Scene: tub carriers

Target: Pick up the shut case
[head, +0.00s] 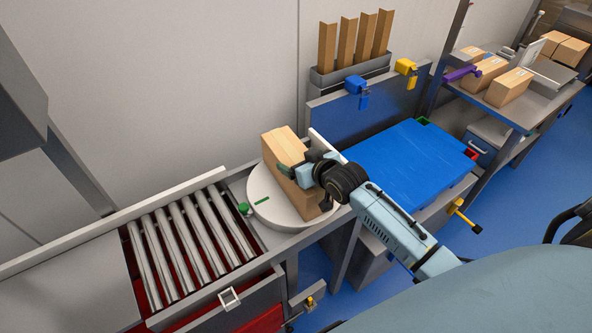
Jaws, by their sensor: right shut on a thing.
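The shut case (284,147) is a brown cardboard box with its top flaps closed. It is upright over the round white turntable (262,207) in the middle of the view. My right gripper (307,186) reaches in from the right and is shut on the case at its near right side. The gripper and wrist hide part of that side. I cannot tell whether the case's bottom touches the turntable or is slightly above it. My left gripper is not in view.
A roller conveyor (185,243) adjoins the turntable at the left. A blue-topped bench (408,162) lies to the right, with upright cardboard pieces (347,42) in a grey holder behind it. Other boxes (508,87) stand on a far-right table. A grey wall closes the back.

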